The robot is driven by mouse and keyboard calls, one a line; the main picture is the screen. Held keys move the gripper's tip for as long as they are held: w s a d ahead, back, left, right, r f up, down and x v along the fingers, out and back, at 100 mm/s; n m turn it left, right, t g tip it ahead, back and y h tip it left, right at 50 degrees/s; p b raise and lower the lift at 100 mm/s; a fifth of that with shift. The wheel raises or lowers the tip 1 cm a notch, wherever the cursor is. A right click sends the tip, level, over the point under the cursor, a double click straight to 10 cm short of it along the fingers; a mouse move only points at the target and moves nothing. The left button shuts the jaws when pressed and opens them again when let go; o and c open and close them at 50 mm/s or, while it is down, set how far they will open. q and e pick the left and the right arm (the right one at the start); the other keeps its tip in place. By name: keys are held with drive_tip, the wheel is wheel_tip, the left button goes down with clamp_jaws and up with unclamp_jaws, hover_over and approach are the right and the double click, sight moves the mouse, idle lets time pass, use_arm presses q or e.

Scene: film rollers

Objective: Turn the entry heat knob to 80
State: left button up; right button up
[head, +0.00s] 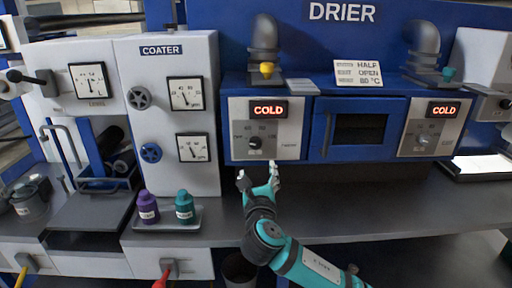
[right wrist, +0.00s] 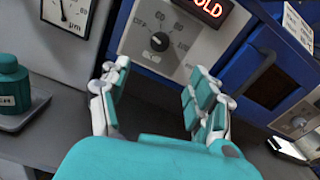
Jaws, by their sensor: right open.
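The drier's left control panel (head: 266,130) has a lit red COLD display (head: 269,110) and a small dark knob (head: 256,142) on a dial. That knob also shows in the right wrist view (right wrist: 160,41), above and between my fingers. A similar panel on the drier's right has its own COLD display (head: 443,110) and knob (head: 424,139). My right gripper (head: 259,176) is open and empty, just below the left panel and apart from the knob. It also shows in the right wrist view (right wrist: 158,95). My left gripper is not in view.
A placard (head: 358,73) reads HALF OPEN 80 °C. A drier window (head: 359,129) lies between the panels. The coater (head: 168,110) with gauges stands at left. Purple (head: 147,207) and teal (head: 185,207) bottles stand on a tray left of my arm. The counter around my gripper is clear.

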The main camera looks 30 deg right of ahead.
sight(256, 146)
drive_tip(key=x, duration=1.5)
drive_tip(key=shift+w+d, duration=0.15)
drive_tip(key=shift+w, duration=0.25)
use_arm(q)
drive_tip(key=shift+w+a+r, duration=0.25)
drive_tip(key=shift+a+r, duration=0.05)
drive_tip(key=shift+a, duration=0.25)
use_arm(e)
drive_tip(key=c, duration=1.1)
use_arm(q)
drive_tip(key=shift+p, duration=0.3)
use_arm(e)
drive_tip(key=shift+c, duration=0.2)
